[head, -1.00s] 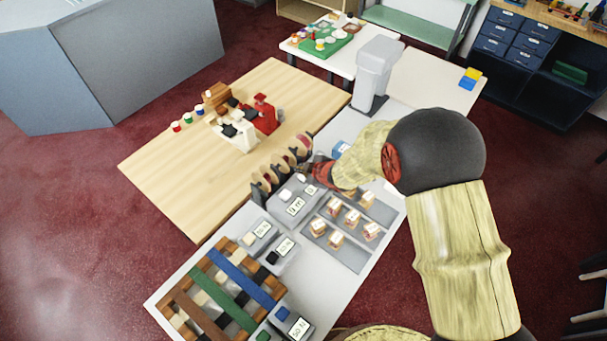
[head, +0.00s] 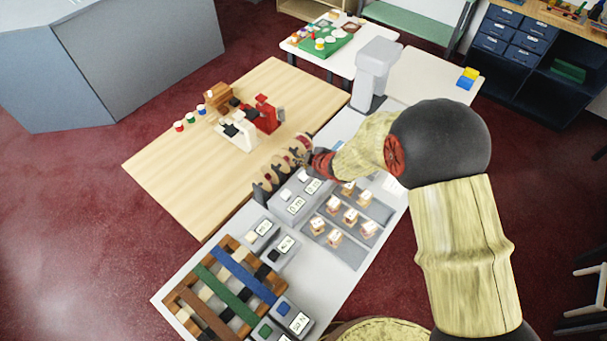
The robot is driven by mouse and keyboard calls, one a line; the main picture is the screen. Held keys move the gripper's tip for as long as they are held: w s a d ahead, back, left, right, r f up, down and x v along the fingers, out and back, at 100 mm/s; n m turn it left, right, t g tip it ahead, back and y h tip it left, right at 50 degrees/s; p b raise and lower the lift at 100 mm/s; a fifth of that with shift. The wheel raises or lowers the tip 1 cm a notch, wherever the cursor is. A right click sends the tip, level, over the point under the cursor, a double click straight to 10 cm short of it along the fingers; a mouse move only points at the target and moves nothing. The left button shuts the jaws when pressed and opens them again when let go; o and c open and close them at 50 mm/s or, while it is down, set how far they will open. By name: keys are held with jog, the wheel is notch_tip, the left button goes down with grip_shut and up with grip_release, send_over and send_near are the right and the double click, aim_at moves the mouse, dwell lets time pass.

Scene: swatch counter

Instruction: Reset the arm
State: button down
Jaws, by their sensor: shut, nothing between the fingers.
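My gripper (head: 303,160) is at the end of my arm, near the rack of round discs (head: 282,165) at the edge of the white counter (head: 200,262). Its fingers are small and dark here and partly merge with the discs behind them. It is shut and holds nothing. I cannot tell whether it touches the discs. My arm reaches in from the right and hides part of the counter behind it.
Grey trays with small labelled cubes (head: 350,216) lie below my gripper. A woven strip board (head: 225,290) is at the front left. A wooden table (head: 180,165) bears red and white devices (head: 238,133). A grey dispenser-like stand (head: 375,70) rises behind my arm.

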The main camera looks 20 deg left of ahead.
dwell(0.5)
jog(key=s+d+f+m+g+h, duration=0.1)
jog(key=s+d+m+h, duration=0.2)
jog(key=d, duration=0.4)
jog(key=s+d+f+m+g+h, duration=0.1)
jog(key=s+d+m+h, duration=0.2)
jog(key=d, duration=0.5)
jog(key=s+d+r+m+t+h+b, duration=0.1)
jog(key=s+d+r+m+b, duration=1)
jog(key=s+d+r, duration=1.1)
jog(key=shift+s+r+m+t, duration=0.25)
jog(key=shift+s+m+t, duration=0.05)
jog(key=shift+s+m, duration=0.55)
